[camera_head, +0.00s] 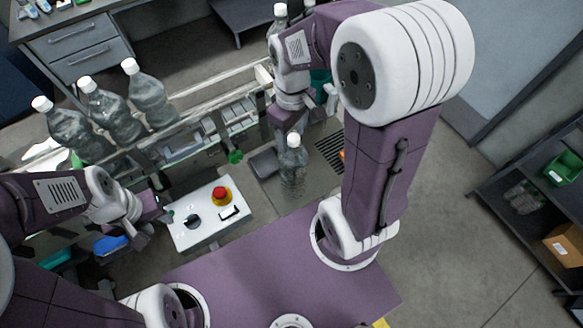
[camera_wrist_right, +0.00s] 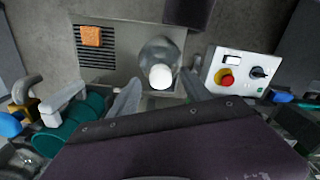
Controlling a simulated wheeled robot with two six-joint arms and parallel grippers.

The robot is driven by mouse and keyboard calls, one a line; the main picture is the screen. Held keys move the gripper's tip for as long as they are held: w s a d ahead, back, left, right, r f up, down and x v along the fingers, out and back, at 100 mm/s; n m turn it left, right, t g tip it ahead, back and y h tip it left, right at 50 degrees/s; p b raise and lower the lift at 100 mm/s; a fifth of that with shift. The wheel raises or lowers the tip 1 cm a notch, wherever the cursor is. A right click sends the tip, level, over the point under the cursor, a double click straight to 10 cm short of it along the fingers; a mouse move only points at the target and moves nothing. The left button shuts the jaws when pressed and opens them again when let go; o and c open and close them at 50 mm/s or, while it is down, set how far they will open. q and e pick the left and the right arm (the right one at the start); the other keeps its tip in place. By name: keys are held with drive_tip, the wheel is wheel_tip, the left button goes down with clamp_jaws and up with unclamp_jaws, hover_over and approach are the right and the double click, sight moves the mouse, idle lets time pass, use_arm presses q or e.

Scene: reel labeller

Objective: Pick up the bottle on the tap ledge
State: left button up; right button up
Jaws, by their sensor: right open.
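A clear bottle with a white cap (camera_head: 293,172) stands upright on the grey tap ledge (camera_head: 265,190). In the right wrist view the bottle (camera_wrist_right: 160,52) is seen from above, its cap facing the camera. My right gripper (camera_wrist_right: 160,92) is open, with one finger on each side of the bottle's near side; I cannot tell whether either finger touches it. In the head view the right gripper (camera_head: 287,125) is at the bottle's top, partly hidden by its own wrist. My left gripper (camera_head: 155,218) is by the control box, away from the bottle; its jaws are unclear.
A white control box (camera_head: 207,228) with a red button stands left of the bottle. A dark drain grate (camera_wrist_right: 96,57) with an orange sponge (camera_wrist_right: 91,36) lies on the bottle's other side. Several capped bottles (camera_head: 103,110) stand on the conveyor at left. Teal rollers (camera_wrist_right: 72,125) are near the right gripper.

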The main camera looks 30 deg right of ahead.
sight(293, 168)
drive_tip(key=shift+s+f, duration=0.25)
drive_tip(key=shift+f, duration=0.35)
drive_tip(key=shift+s+d+f, duration=0.1)
drive_tip(key=shift+s+f, duration=0.15)
drive_tip(key=shift+s, duration=0.2)
drive_tip(key=shift+w, duration=0.4)
clamp_jaws()
drive_tip(key=shift+s, duration=0.2)
drive_tip(key=shift+s+f, duration=0.1)
